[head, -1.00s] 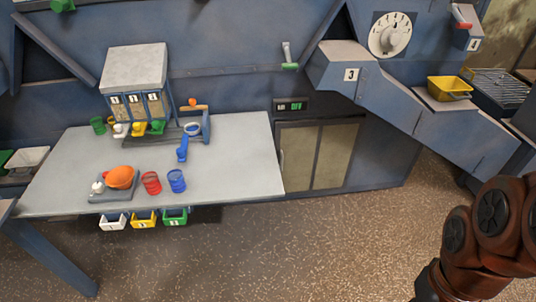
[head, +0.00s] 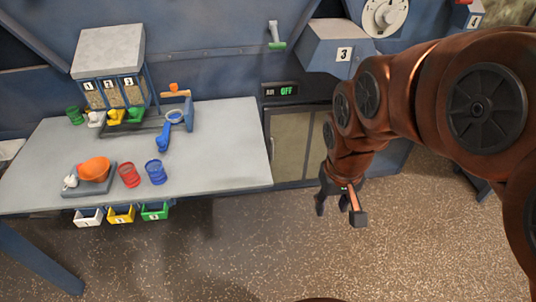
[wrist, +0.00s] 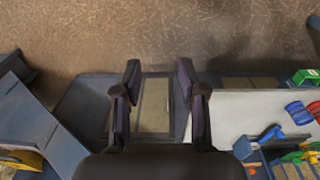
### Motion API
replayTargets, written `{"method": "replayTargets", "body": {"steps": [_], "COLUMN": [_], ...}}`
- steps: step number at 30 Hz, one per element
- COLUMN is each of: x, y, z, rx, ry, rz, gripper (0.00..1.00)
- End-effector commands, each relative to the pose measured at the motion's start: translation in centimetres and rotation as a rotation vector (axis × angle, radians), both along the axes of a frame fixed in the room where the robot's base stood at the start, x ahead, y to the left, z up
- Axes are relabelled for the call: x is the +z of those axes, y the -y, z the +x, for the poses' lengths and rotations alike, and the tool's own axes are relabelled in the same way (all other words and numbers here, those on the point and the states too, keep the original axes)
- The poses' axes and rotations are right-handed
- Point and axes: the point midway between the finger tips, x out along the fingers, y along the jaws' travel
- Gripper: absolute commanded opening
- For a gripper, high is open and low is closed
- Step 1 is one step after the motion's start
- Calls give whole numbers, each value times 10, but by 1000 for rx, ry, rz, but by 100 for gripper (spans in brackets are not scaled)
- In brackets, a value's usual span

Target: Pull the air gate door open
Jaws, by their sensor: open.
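The air gate door (head: 288,140) is a tan-panelled door in the blue machine wall, below a small display (head: 280,90) reading OFF. It looks shut. A thin pale upright handle (head: 271,147) is at its left edge. My arm hides the door's right part in the head view. My gripper (head: 340,207) hangs open and empty over the floor in front of the door, apart from it. In the wrist view, the door's tan panel (wrist: 154,105) shows between the spread fingers of my gripper (wrist: 158,72); the handle cannot be made out there.
A grey table (head: 225,160) stands left of the door, its right edge close to the handle. A blue chute marked 3 (head: 325,54) juts out above. The speckled floor in front is clear.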

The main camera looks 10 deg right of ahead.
Motion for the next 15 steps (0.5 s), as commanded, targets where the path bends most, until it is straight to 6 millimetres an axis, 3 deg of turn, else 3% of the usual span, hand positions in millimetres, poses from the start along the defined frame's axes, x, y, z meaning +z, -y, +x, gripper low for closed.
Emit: {"method": "replayTargets", "body": {"steps": [1,15], "x": [-24,-127], "y": [2,11], "z": [24,246], "rx": [2,24], "ry": [34,431], "rz": [-4,-14], "gripper": [41,41]}}
